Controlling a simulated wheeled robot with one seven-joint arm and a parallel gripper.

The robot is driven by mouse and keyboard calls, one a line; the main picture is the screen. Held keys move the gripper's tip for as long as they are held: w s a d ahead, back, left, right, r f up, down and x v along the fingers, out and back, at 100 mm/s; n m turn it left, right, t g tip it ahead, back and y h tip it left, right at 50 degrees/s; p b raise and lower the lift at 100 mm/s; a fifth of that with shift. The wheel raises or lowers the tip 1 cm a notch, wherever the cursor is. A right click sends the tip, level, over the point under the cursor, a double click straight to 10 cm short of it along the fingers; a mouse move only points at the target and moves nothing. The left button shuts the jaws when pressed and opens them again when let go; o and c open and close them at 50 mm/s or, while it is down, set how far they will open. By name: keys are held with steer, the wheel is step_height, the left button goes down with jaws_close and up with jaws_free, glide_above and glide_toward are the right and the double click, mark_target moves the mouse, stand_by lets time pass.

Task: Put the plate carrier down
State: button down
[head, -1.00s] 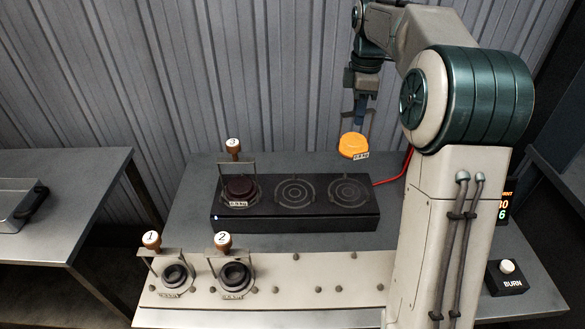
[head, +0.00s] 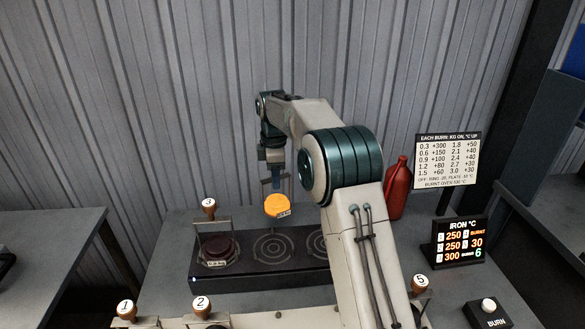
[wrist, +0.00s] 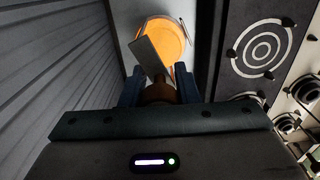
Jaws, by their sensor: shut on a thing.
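My gripper (head: 276,180) is shut on the brown handle (wrist: 158,92) of the plate carrier, which hangs in the air. The carrier has a flat grey metal piece (wrist: 147,54) and a glowing orange round plate (head: 277,205) with a small weight label. The orange plate also shows in the wrist view (wrist: 163,38). In the head view it appears above the middle ring (head: 272,245) of the black block (head: 260,272). In the wrist view it lies left of the block's edge, apart from it. The label's number is too small to read surely.
Carrier 3 (head: 209,208), with a dark red plate, stands on the block's left ring. My arm partly covers the right ring. Carriers 1 (head: 125,308), 2 (head: 201,303) and 5 (head: 420,282) stand in front. A red bottle (head: 397,188) and an iron display (head: 460,242) are at right.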

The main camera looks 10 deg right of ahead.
mark_target(268, 199)
steer(key=shift+w+a+f, duration=0.25)
steer(key=shift+a+f, duration=0.05)
steer(key=shift+a, duration=0.3)
steer(key=shift+w+a+f, duration=0.2)
steer(key=shift+a+f, duration=0.1)
steer(key=shift+a, duration=0.3)
steer(key=shift+f+p, duration=0.45)
steer(key=shift+f, duration=1.8)
steer(key=c, duration=1.1)
jaws_free()
step_height(268, 199, up, 12)
steer(key=shift+r, duration=0.2)
